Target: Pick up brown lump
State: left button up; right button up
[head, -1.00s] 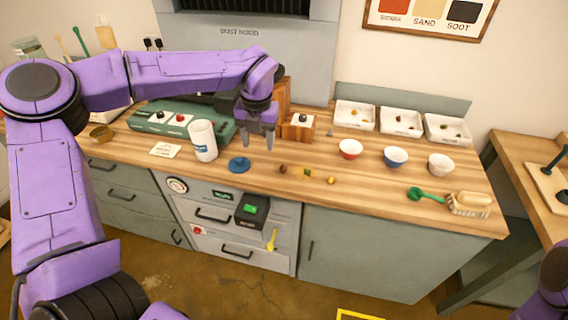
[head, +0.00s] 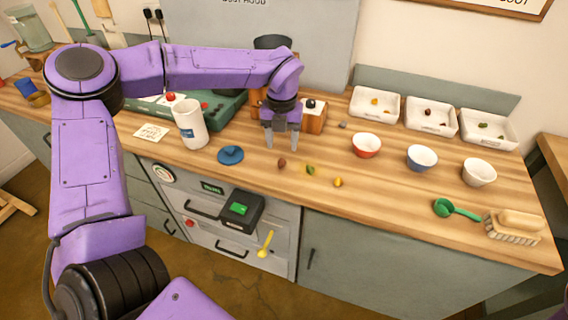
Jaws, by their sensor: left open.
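The brown lump (head: 282,163) lies on the wooden worktop, leftmost in a loose row with a green lump (head: 310,169) and a yellow lump (head: 338,182). My left gripper (head: 281,144) points down just above the brown lump in the picture. Its two fingers are apart with nothing between them. The lump shows clear of the fingertips. The exact height of the fingers over the worktop is hard to tell. My right gripper is not in view.
A blue lid-like disc (head: 230,155) and a white cylinder (head: 190,124) stand left of the gripper. A wooden block (head: 313,118) is close behind it. Red (head: 366,145), blue (head: 421,158) and white (head: 479,172) bowls stand right.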

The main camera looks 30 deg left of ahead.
aim_at(282, 160)
pick_arm(q)
notch_tip(282, 160, down, 2)
jog(key=shift+s+f, duration=0.1)
jog(key=f, duration=0.1)
jog(key=f+p, duration=0.1)
jog(key=f, duration=0.1)
jog(key=f+p, duration=0.1)
jog(key=f, duration=0.1)
jog(key=shift+w+a, duration=0.2)
jog(key=shift+w, duration=0.1)
grip_shut()
